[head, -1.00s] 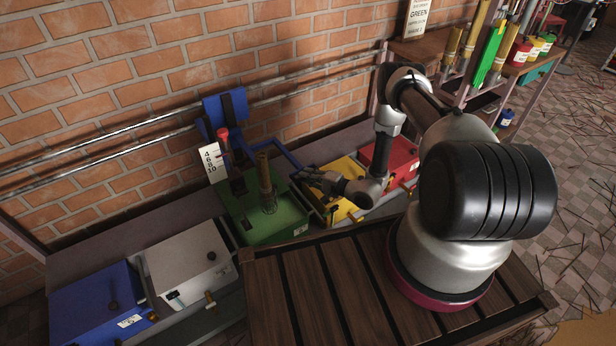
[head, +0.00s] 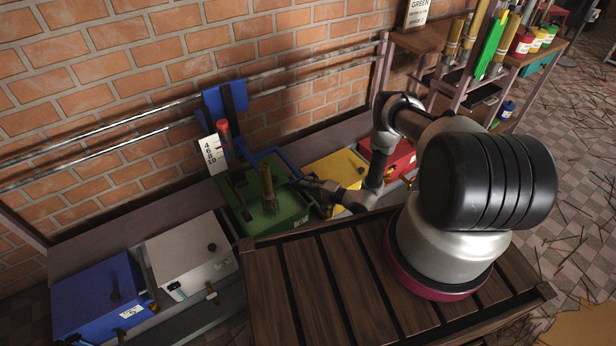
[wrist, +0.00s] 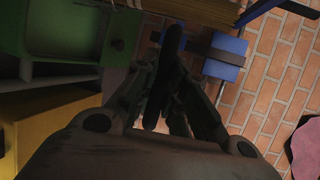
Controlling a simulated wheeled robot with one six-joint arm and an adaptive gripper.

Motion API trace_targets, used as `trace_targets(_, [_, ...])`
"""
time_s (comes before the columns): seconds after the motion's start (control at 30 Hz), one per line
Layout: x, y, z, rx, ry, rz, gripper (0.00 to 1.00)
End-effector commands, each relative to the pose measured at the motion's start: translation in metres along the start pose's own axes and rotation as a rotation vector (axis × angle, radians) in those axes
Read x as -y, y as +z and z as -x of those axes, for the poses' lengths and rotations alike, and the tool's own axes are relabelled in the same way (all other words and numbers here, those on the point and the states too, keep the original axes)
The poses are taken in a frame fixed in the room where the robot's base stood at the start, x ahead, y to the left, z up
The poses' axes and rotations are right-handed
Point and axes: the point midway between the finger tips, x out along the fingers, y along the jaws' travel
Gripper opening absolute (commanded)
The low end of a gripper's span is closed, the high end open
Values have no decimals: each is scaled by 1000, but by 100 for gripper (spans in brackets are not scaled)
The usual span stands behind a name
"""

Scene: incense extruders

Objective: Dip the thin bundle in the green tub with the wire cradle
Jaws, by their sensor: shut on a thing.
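The green tub (head: 276,226) stands in the middle of a row of tubs along the brick wall. The thin brown bundle (head: 268,186) stands upright over it, its lower end at the tub's opening; the wire cradle around that end is too small to make out clearly. A blue lever frame (head: 278,157) runs from the upright post behind the tub toward my gripper (head: 299,183). In the wrist view my gripper (wrist: 166,75) is shut on a dark handle (wrist: 172,45). The bundle's contact with the liquid cannot be made out.
A number scale (head: 212,153) and red knob (head: 222,125) stand at the tub's left. White (head: 190,252) and blue (head: 95,295) tubs lie left, yellow (head: 338,168) and red (head: 393,158) tubs right. A slatted wooden platform (head: 320,290) lies in front.

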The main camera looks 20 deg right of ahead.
Motion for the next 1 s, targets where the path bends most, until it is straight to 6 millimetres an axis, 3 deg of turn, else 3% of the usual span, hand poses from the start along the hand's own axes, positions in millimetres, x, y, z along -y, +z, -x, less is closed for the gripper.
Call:
trace_targets(0.2, [-33,-1,-5,-1,3,-2,0])
trace_targets(0.4, [-50,-3,-8,-1,2,-2,0])
trace_targets(0.97, [-60,-4,-10,-3,7,-3,0])
trace_targets(1.0, [-60,-4,-10,-3,7,-3,15])
